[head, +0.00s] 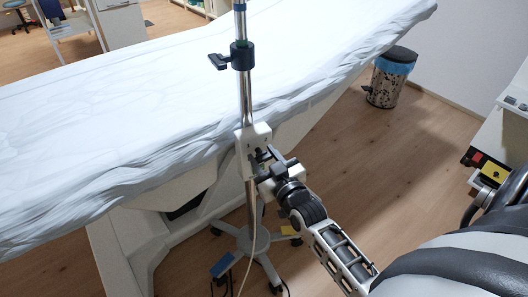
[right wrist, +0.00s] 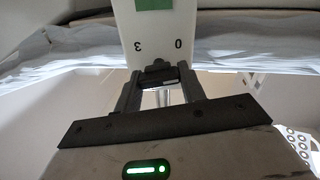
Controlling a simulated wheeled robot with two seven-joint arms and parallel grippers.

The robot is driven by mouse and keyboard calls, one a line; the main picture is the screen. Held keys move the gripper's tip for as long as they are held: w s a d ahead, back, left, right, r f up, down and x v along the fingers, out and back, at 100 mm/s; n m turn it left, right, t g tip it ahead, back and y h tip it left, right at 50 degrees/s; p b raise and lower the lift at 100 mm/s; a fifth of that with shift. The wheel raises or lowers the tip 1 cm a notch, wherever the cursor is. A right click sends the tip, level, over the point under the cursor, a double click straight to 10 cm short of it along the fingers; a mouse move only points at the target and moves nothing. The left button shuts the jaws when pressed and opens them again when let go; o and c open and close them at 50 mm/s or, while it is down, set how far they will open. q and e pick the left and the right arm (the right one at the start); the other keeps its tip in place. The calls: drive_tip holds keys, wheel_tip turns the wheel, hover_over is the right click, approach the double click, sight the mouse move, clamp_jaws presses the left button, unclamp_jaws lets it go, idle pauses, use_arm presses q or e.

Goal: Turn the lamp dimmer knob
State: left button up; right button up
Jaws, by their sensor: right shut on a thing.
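The white dimmer box (head: 258,133) is clamped on the upright metal pole of a lamp stand in the head view. In the right wrist view its white face (right wrist: 155,32) fills the top middle, with a green patch and the marks 3 and 0. The small dark knob (right wrist: 158,70) is at the lower edge of that face, between the fingers. My right gripper (head: 269,164) reaches the box from the lower right and is shut on the knob. The fingers partly hide the knob, so its setting cannot be read. My left gripper is not in view.
A couch with a white sheet (head: 130,130) lies behind the pole. A black clamp (head: 240,56) sits higher on the pole. A cable hangs below the box to the wheeled base (head: 250,240). A blue pedal (head: 222,265) and a speckled bin (head: 390,82) stand on the wooden floor.

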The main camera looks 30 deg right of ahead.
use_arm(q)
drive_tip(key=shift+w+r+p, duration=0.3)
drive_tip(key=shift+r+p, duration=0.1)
use_arm(e)
drive_tip(key=shift+m, duration=0.9)
drive_tip(key=shift+f, duration=0.1)
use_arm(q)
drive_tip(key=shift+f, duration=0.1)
use_arm(e)
drive_tip(key=o, duration=1)
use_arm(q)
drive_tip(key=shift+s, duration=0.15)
use_arm(e)
drive_tip(key=shift+s, duration=0.1)
use_arm(q)
drive_tip(key=shift+p, duration=0.55)
use_arm(e)
drive_tip(key=s, duration=0.5)
drive_tip(key=s+a, duration=0.1)
drive_tip(key=s, duration=0.9)
drive_tip(key=shift+s+a, duration=0.25)
drive_tip(key=shift+s, duration=0.15)
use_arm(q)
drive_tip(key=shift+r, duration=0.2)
